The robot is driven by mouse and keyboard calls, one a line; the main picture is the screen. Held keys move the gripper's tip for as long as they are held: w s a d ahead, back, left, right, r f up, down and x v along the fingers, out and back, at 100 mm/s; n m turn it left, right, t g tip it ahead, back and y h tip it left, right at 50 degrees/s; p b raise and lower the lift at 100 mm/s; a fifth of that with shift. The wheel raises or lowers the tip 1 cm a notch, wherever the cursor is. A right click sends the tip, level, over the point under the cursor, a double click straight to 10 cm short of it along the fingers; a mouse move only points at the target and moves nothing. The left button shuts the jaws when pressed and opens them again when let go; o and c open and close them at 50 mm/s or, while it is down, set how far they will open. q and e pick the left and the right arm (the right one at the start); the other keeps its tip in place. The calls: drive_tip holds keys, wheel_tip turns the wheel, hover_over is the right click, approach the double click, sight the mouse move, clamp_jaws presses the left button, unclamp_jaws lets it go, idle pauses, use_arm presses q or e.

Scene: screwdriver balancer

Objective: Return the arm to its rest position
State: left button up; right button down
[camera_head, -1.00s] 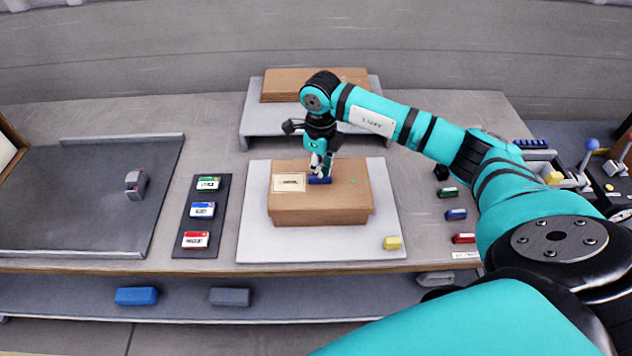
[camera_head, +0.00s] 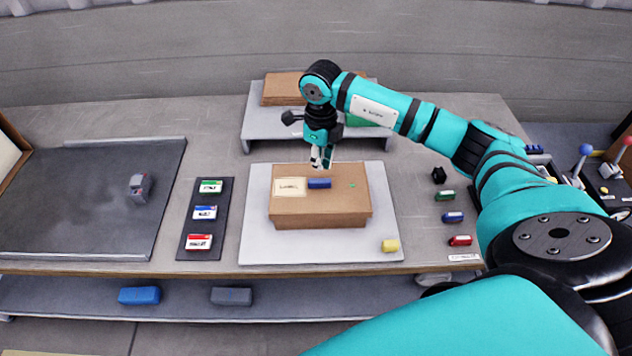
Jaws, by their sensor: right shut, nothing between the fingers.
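My right arm reaches in from the right of the head view. Its gripper (camera_head: 321,160) points down above the closed cardboard box (camera_head: 320,214). The gripper is shut and empty. A small blue block (camera_head: 319,183) lies on the box top just below the fingertips, apart from them. A pale label (camera_head: 289,187) and a small green mark are also on the box top. My left gripper is not in view.
The box stands on a light grey mat (camera_head: 254,240). Behind it a raised shelf (camera_head: 258,122) carries flat cardboard. A dark strip with several coloured labelled pieces (camera_head: 204,213) lies left.

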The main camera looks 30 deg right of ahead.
drive_tip(key=shift+r, duration=0.25)
drive_tip(key=shift+a, duration=0.1)
